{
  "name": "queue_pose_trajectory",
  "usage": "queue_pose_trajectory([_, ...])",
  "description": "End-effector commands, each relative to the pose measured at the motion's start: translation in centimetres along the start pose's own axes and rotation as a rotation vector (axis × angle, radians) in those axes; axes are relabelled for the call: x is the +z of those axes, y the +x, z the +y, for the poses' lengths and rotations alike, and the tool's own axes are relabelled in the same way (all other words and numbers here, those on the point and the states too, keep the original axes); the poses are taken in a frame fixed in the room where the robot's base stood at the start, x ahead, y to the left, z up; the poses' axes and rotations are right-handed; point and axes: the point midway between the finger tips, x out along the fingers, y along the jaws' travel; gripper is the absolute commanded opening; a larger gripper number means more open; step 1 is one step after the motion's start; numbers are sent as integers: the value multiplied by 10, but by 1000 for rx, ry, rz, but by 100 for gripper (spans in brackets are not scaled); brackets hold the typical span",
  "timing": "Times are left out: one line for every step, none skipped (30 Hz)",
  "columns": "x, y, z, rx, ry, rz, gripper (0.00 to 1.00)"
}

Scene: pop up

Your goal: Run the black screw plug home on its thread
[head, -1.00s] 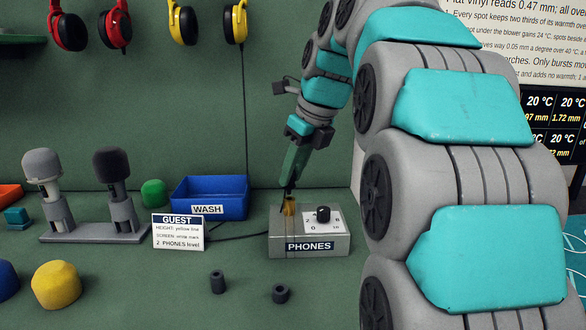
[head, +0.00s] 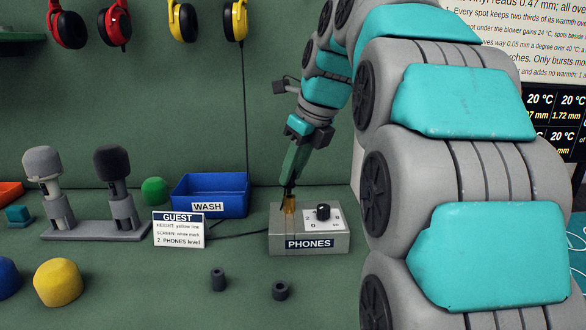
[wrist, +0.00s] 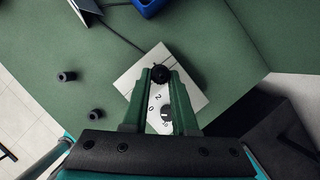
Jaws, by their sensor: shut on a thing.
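A black screw plug (wrist: 160,73) sits between my fingertips, seen end-on in the wrist view. My gripper (head: 288,188) is shut on it and points down at the left part of the grey PHONES box (head: 330,243). My gripper also shows in the wrist view (wrist: 162,78).
A black knob (head: 323,211) on a numbered plate stands close to the right of my fingers. A blue WASH bin (head: 234,199), GUEST card (head: 179,231) and microphone stand (head: 95,229) are left. The front bench is mostly clear.

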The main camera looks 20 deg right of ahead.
Motion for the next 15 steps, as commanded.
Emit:
queue_pose_trajectory([-1,1,0,0,0,0,0])
queue_pose_trajectory([-1,2,0,0,0,1,0])
queue_pose_trajectory([-2,3,0,0,0,1,0])
queue_pose_trajectory([-2,4,0,0,0,1,0])
queue_pose_trajectory([-2,5,0,1,0,1,0])
queue_pose_trajectory([-3,6,0,1,0,1,0])
queue_pose_trajectory([-3,6,0,1,0,1,0])
queue_pose_trajectory([-3,7,0,1,0,1,0])
queue_pose_trajectory([-4,8,0,1,0,1,0])
queue_pose_trajectory([-4,9,0,1,0,1,0])
queue_pose_trajectory([-5,10,0,1,0,2,0])
queue_pose_trajectory([-5,11,0,1,0,1,0])
queue_pose_trajectory([-5,12,0,1,0,2,0])
queue_pose_trajectory([-6,12,0,1,0,2,0])
queue_pose_trajectory([-6,14,0,1,0,1,0])
